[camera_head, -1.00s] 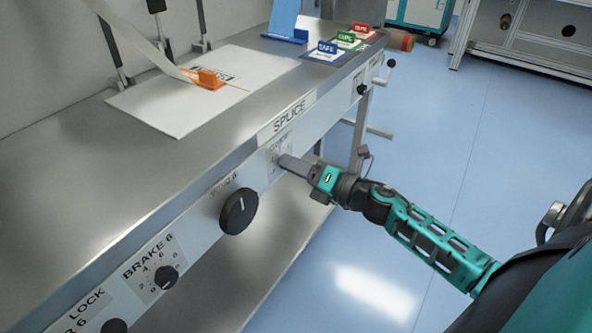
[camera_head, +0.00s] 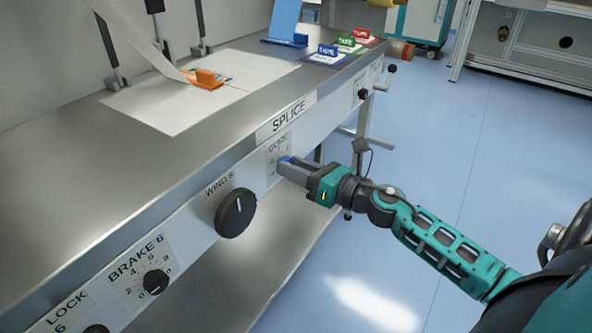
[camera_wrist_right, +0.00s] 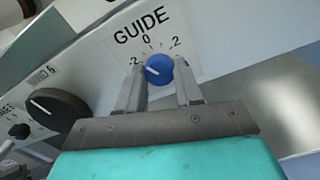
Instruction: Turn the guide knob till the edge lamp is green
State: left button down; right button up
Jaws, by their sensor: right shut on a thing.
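The guide knob (camera_wrist_right: 159,69) is small and blue, on a white plate (camera_wrist_right: 143,38) marked GUIDE with a scale from -2 to 2. Its white pointer line points left, close to the -2 side. My right gripper (camera_wrist_right: 160,82) is shut on the knob, one finger on each side. In the head view the knob (camera_head: 285,159) shows only as a bit of blue at the tips of my right gripper (camera_head: 284,167), which comes in from the right. The edge lamp cannot be made out in these frames. My left gripper is out of view.
Left of the guide plate on the same panel are a large black WIND knob (camera_head: 235,213) and a smaller black BRAKE knob (camera_head: 156,282). Above is the metal table (camera_head: 215,135) with a white sheet and an orange clip (camera_head: 207,79). Open blue floor (camera_head: 460,180) lies right.

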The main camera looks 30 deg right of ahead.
jog(key=shift+f, duration=0.1)
dwell(0.3)
jog(key=o, duration=1)
jog(key=shift+o, duration=0.2)
jog(key=v, duration=1.3)
